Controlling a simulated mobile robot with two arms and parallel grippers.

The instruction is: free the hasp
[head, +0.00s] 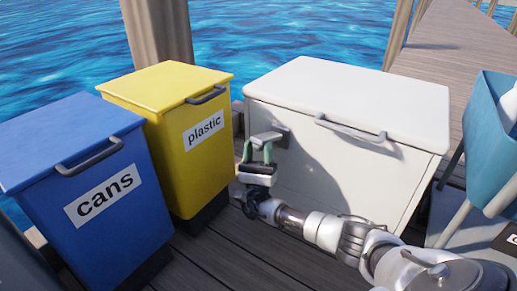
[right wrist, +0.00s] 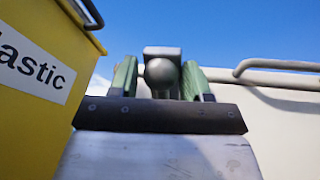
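The white box (head: 345,100) stands closed at the back, with a grey handle along its lid edge. A grey hasp (head: 281,135) sits at the left of its front, just under the lid. In the right wrist view, the hasp (right wrist: 160,72) shows a rounded knob in front of a squarish end. My right gripper (head: 257,154) is at the hasp, its green-padded fingers apart. The right wrist view shows the fingers (right wrist: 160,85) on either side of the knob, with a narrow gap at the left; contact at the right is unclear. My left gripper is not in view.
A yellow plastic bin (head: 170,130) stands close left of the gripper, with a blue cans bin (head: 85,165) further left. A blue container (head: 490,130) on pale legs is at the right. Wooden decking (head: 225,255) lies in front; water is behind.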

